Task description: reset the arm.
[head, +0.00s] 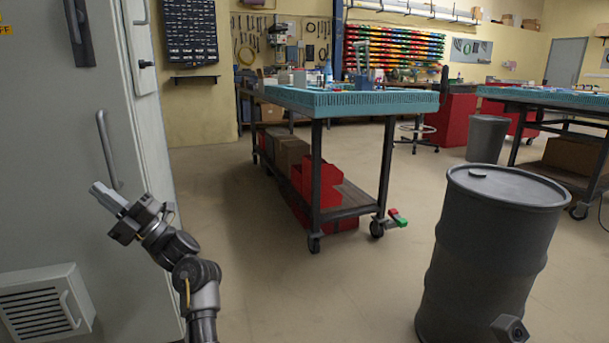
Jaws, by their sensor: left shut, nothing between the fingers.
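My left gripper (107,198) is raised at the left of the head view, its arm coming up from the bottom edge. Its fingers are together and hold nothing. It points up and to the left, in front of the large grey cabinet (50,170); whether it touches the cabinet cannot be told. No fingers of my right gripper show. A small dark grey part at the bottom right edge, in front of the barrel, may belong to my right arm.
A dark grey barrel (490,240) stands at the right. A wheeled workbench (345,104) with a teal top stands ahead, red bins (325,182) on its lower shelf. A grey bin (486,138) and another bench (560,97) are farther right. The middle floor is clear.

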